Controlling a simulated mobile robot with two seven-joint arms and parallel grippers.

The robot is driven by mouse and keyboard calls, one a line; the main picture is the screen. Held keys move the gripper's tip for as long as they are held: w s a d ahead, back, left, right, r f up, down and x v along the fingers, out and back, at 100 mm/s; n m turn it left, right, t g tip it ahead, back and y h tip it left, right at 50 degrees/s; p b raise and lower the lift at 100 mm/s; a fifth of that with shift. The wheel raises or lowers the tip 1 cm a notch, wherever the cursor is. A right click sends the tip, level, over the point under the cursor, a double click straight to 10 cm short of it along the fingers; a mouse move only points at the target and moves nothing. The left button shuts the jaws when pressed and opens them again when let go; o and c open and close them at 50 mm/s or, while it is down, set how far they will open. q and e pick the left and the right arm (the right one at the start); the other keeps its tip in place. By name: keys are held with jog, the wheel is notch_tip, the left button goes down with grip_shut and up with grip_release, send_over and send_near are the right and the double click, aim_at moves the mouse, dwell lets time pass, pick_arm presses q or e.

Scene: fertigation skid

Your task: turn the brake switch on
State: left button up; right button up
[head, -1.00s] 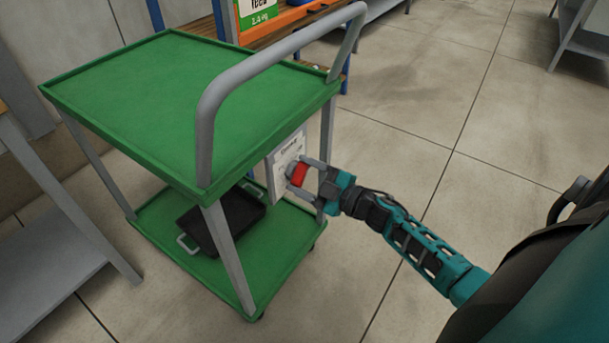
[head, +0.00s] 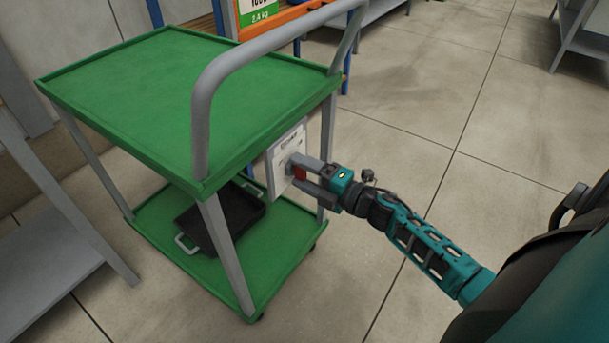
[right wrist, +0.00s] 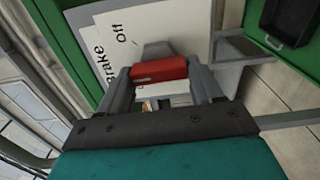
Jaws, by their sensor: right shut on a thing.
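The brake switch is a white plate (head: 277,171) on the side of the green cart, with a red handle (head: 301,173) standing out from it. In the right wrist view the plate (right wrist: 152,22) carries the printed words "Brake" and "Off", partly cut off. My right gripper (head: 298,172) reaches in from the right and is shut on the red handle, which also shows across the space between the fingers in the right wrist view (right wrist: 159,70). The fingers cover part of the handle in the head view. My left gripper is not in view.
The green cart (head: 120,85) has a grey push bar (head: 250,68) above the switch. A black tray (head: 237,216) lies on its lower shelf. A grey bench (head: 40,240) stands at the left. The floor to the right is open.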

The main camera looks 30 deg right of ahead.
jog(key=shift+f+n+b, duration=0.2)
jog(key=shift+n+b, duration=0.15)
jog(key=shift+n, duration=0.65)
jog(key=shift+n+b, duration=0.45)
jog(key=shift+n, duration=0.45)
jog(key=n+b, duration=0.1)
jog(key=n, duration=0.2)
jog(key=shift+b, duration=0.3)
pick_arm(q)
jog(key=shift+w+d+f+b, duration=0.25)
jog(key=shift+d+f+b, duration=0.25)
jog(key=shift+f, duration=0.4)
pick_arm(e)
jog(key=shift+d+n, duration=0.1)
jog(key=shift+n, duration=0.8)
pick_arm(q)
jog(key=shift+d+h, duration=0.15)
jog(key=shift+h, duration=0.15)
pick_arm(e)
jog(key=o, duration=1)
pick_arm(q)
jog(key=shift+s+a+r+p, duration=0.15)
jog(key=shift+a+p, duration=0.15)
jog(key=shift+p, duration=0.5)
pick_arm(e)
jog(key=v, duration=1.2)
jog(key=shift+s+d, duration=0.1)
jog(key=shift+s, duration=0.25)
